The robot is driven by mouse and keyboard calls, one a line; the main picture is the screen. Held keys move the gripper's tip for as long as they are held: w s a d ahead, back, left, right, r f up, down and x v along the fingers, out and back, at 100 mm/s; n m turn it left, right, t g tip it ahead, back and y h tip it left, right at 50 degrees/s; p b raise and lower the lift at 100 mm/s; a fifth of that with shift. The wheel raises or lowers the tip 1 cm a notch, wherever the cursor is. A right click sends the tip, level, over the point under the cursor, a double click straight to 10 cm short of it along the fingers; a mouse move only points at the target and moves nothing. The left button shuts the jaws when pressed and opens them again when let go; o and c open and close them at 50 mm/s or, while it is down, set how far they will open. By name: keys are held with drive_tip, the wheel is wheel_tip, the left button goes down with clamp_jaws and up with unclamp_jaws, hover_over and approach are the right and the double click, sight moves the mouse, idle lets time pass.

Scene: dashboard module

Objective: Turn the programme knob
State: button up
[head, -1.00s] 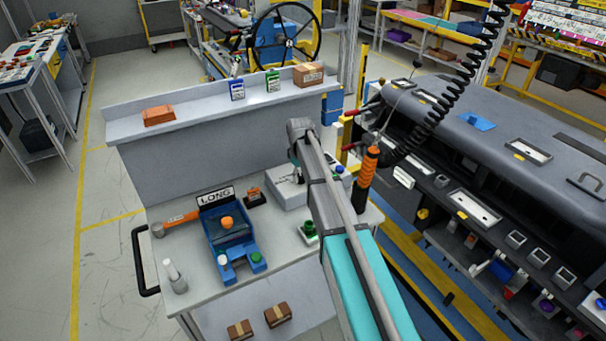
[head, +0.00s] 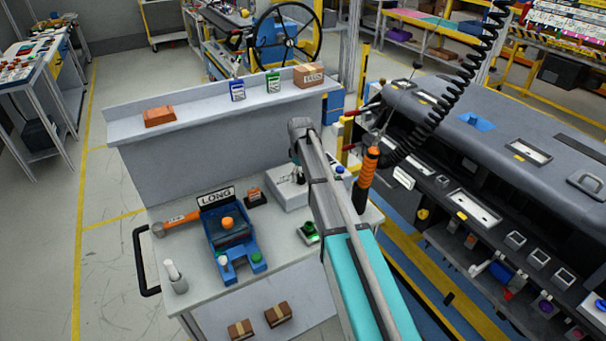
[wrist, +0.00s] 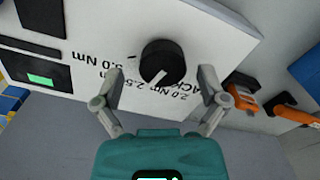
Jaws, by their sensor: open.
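The programme knob (wrist: 162,62) is black and round with a white pointer line. Nothing is held. In the head view the white box (head: 284,197) stands on the bench partly behind my arm, and the knob cannot be made out there.
A dark unit with a green display (wrist: 40,78) is at the left of the wrist view. On the bench are a blue fixture (head: 232,240), a "LONG" sign (head: 215,196), an orange-handled tool (head: 180,219) and a green button (head: 308,229). The dashboard module (head: 500,130) stands at right.

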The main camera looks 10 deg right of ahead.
sight(301, 176)
wheel_tip(301, 176, up, 13)
drive_tip(key=m+p, duration=0.3)
drive_tip(key=p, duration=1)
drive_tip(key=shift+r, duration=0.2)
drive_tip(key=shift+s+f+b, duration=0.1)
drive_tip(key=shift+f+b, duration=0.1)
drive_tip(key=shift+b, duration=0.1)
wheel_tip(301, 176, down, 14)
drive_tip(key=b, duration=1.3)
drive_tip(key=shift+r, duration=0.25)
drive_tip(key=c, duration=1.1)
drive_tip(key=shift+c, duration=0.2)
